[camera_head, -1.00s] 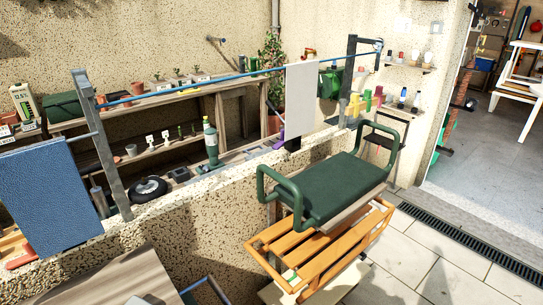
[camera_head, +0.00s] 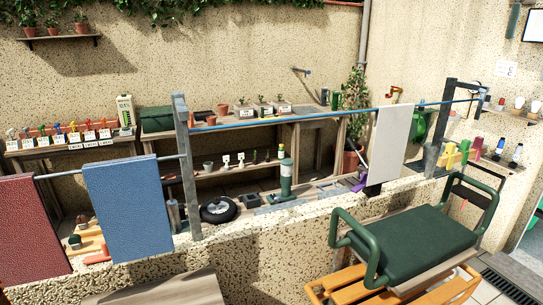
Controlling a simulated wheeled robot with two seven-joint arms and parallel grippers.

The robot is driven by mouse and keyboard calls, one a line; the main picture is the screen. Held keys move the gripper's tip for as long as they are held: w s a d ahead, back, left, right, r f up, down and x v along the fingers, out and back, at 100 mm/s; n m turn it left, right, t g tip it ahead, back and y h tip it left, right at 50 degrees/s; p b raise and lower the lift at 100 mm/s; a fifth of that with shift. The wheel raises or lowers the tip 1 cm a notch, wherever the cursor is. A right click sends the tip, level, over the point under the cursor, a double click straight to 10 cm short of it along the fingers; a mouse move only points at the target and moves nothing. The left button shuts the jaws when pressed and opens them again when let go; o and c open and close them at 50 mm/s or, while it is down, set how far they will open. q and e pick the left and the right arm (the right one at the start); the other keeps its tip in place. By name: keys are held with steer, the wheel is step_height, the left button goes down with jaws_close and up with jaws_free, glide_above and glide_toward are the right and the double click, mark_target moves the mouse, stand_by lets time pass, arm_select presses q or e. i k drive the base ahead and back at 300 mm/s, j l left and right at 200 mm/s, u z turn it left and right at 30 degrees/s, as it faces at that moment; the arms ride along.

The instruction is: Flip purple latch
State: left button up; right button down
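A small purple thing (camera_head: 360,183) shows low behind the wall, just left of the hanging white towel (camera_head: 391,132). It is too small to tell whether it is a latch or how it is turned. Neither of my grippers shows in the head view, and nothing is seen touching these things.
A speckled low wall (camera_head: 290,220) crosses the view, with a metal post (camera_head: 187,165), a blue towel (camera_head: 127,210) and a red towel (camera_head: 32,228). A green-cushioned chair (camera_head: 415,243) and an orange slatted bench (camera_head: 440,290) stand in front at right.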

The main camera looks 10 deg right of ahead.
mark_target(362, 184)
steer(key=i+l+u, duration=0.1)
steer(key=l+u, duration=0.3)
steer(key=l, duration=0.15)
steer(key=l+u, duration=0.85)
steer(key=l, duration=0.3)
